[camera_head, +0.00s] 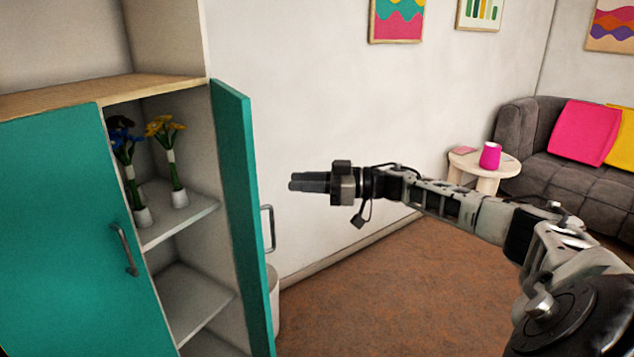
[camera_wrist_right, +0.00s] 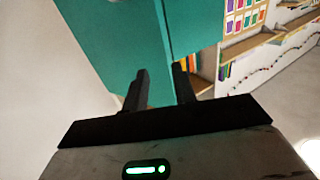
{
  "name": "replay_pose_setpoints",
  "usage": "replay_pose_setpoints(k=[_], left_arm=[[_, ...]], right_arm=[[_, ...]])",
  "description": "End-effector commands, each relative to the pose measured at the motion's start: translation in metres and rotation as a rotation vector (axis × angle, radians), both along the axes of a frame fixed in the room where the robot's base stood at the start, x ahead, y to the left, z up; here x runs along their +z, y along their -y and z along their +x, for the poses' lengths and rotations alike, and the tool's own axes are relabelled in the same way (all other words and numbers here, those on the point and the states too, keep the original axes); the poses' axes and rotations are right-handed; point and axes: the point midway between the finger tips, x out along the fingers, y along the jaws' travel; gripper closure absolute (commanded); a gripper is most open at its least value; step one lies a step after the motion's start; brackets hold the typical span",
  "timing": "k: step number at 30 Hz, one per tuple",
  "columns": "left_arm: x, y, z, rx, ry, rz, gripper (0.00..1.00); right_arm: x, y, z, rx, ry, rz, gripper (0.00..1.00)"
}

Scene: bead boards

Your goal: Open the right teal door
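The right teal door (camera_head: 240,215) of the cabinet stands swung wide open, its edge toward me. Its grey handle (camera_head: 268,229) shows on its right side. The left teal door (camera_head: 55,235) is shut, with its own handle (camera_head: 124,250). My right gripper (camera_head: 292,182) is in the air to the right of the open door, apart from its handle. In the right wrist view its two dark fingers (camera_wrist_right: 160,78) are spread with an empty gap, and a teal panel (camera_wrist_right: 118,45) shows beyond them. My left gripper is not in view.
Two vases with blue and yellow flowers (camera_head: 176,197) stand on a cabinet shelf (camera_head: 185,222). A white bin (camera_head: 273,300) is partly hidden behind the open door. A side table (camera_head: 478,170) and grey sofa (camera_head: 518,125) stand at the back right. The brown floor between is clear.

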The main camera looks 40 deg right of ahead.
Motion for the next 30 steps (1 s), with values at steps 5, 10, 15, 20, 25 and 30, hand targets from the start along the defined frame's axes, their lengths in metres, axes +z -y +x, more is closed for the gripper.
replay_pose_setpoints(k=[5, 10, 15, 20, 25, 30], left_arm=[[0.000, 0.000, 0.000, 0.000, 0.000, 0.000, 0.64], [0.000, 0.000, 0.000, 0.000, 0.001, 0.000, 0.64], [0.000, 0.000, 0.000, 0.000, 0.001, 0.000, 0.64], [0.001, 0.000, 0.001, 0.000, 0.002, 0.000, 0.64], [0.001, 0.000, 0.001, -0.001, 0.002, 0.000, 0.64], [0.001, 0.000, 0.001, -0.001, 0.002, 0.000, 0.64]], right_arm=[[0.000, 0.000, -0.001, -0.001, -0.001, 0.001, 0.73], [-0.009, -0.006, 0.000, 0.000, -0.002, 0.005, 1.00], [-0.089, -0.075, 0.001, -0.036, -0.003, 0.029, 1.00], [-0.206, -0.184, -0.045, -0.201, -0.077, 0.024, 1.00], [-0.286, -0.257, -0.133, -0.390, -0.294, -0.088, 1.00], [-0.320, -0.286, -0.208, -0.464, -0.507, -0.215, 1.00]])
